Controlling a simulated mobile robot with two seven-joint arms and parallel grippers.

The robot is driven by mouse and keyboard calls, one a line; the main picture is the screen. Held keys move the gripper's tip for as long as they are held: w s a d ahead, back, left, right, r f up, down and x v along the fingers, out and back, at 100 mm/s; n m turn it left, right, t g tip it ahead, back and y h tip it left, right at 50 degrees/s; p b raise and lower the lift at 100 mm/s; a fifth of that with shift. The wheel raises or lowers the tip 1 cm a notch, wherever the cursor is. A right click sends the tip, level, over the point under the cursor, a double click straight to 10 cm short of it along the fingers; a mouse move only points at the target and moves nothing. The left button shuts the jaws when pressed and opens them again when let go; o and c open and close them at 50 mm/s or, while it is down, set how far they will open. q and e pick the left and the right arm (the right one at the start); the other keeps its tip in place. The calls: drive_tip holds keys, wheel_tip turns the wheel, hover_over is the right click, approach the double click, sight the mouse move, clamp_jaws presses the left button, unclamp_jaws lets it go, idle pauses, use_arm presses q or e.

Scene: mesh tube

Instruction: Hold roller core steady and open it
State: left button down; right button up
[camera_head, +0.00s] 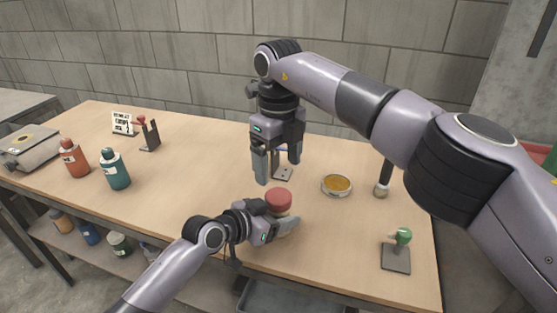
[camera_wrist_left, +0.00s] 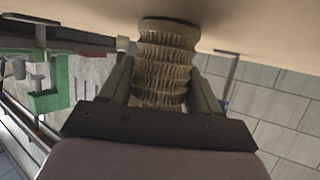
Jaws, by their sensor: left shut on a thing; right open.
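The roller core shows in the head view as a round red cap (camera_head: 278,198) on a mostly hidden body standing on the table. In the left wrist view it is a beige, ribbed, mesh-like cylinder (camera_wrist_left: 163,65); its red cap is not seen there. My left gripper (camera_head: 281,222) is shut on the body below the cap, with one finger on each side (camera_wrist_left: 163,85). My right gripper (camera_head: 278,172) is open and empty, fingers pointing down, above and slightly behind the red cap, apart from it.
The wooden table (camera_head: 215,160) holds a round tin with amber contents (camera_head: 337,185), a green-knobbed stand (camera_head: 397,251), and a black-handled tool (camera_head: 384,180). A small metal stand (camera_head: 283,174) is behind my right gripper. Red (camera_head: 74,159) and teal (camera_head: 115,169) bottles stand left. The middle-left is clear.

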sight(278, 196)
drive_tip(key=m, duration=0.9)
drive_tip(key=shift+m, duration=0.3)
drive_tip(key=m, duration=0.7)
drive_tip(key=shift+m, duration=0.4)
drive_tip(key=shift+f, duration=4)
drive_tip(key=c, duration=1.1)
drive_tip(key=n, duration=0.6)
drive_tip(key=shift+n, duration=0.3)
